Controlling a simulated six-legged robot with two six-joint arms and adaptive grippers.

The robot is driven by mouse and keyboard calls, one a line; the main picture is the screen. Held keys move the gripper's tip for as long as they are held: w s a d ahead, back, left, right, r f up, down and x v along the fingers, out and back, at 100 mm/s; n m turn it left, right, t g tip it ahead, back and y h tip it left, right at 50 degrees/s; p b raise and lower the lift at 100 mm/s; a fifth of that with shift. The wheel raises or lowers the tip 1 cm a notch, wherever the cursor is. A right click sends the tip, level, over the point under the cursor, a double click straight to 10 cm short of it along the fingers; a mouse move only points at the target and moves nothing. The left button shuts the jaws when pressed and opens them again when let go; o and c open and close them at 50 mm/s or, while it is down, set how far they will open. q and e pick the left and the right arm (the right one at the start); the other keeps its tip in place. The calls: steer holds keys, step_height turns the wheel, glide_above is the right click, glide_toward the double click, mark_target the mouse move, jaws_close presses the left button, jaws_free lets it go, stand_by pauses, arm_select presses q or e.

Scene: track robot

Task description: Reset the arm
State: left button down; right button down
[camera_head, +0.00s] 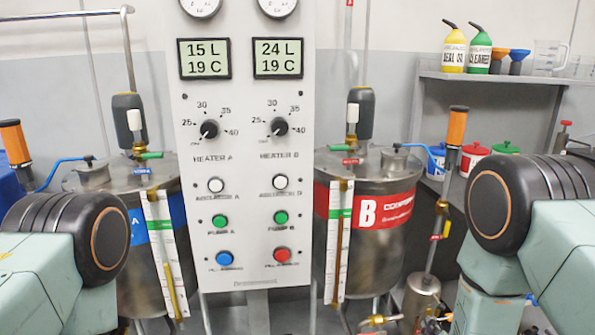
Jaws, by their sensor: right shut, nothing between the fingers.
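My two arms reach in from the lower left and lower right corners, each showing a black round joint and pale green links. Little of my right gripper (533,317) shows at the lower right, between the green links; its fingers cannot be made out clearly. It is shut and holds nothing that I can see. My left gripper is not in view.
A control panel (247,170) stands ahead between a blue-labelled tank A (112,178) and a red-labelled tank B (385,173). Orange-handled levers flank the tanks. A shelf (500,79) at right holds bottles, funnels and a jug, with coloured pots below.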

steer(key=s+a+f+m+g+y, duration=0.1)
steer(key=s+f+m+g, duration=0.25)
steer(key=s+f, duration=0.35)
steer(key=s+a+f+m+g+y, duration=0.1)
steer(key=s+a+f+m+g, duration=0.2)
steer(key=s, duration=0.6)
steer(key=s+f+m+g+y, duration=0.1)
steer(key=s+g, duration=0.6)
steer(key=s, duration=1.3)
step_height(320, 180, down, 2)
steer(key=shift+a+f+m+y, duration=0.1)
steer(key=shift+a+m+y, duration=0.3)
steer(key=shift+m, duration=0.35)
